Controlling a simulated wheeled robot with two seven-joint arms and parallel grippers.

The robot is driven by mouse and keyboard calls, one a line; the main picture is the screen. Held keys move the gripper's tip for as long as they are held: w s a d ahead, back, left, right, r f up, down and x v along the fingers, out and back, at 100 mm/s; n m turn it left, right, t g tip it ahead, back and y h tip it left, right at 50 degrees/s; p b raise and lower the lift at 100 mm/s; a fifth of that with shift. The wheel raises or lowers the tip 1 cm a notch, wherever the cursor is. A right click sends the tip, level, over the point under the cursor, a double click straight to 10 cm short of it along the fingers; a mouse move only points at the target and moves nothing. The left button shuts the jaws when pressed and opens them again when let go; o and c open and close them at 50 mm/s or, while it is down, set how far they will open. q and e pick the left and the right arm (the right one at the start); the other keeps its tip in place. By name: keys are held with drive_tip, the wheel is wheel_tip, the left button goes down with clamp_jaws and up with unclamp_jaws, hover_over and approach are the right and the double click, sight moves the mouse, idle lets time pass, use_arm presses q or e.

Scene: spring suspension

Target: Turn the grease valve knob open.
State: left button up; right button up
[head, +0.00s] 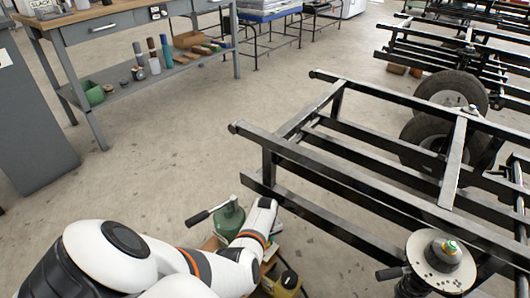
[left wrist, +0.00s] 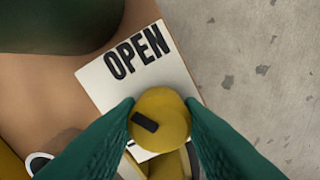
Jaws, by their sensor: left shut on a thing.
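The yellow round knob (left wrist: 168,108) is in the left wrist view, with a short black mark on its left part, slanting from upper left to lower right. A white card (left wrist: 112,82) printed "OPEN" lies just above it. My left gripper (left wrist: 160,113) has its two green fingers closed on the knob's sides. In the head view my left arm reaches down beside a green canister (head: 230,219) with a handle; its fingers and the knob are hidden there. My right gripper is not in view.
A dark metal frame (head: 330,180) with wheels stands to the right of my left arm. A round plate on a stand (head: 440,268) is at lower right. A yellow container (head: 288,284) is near my arm. A workbench (head: 110,18) stands at back left; open floor lies between.

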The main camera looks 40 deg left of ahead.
use_arm(q)
drive_tip(key=m, duration=0.2)
drive_tip(key=shift+s+m+p, duration=0.1)
drive_tip(key=shift+m+p, duration=0.6)
drive_tip(key=shift+m, duration=1.2)
drive_tip(key=o, duration=1)
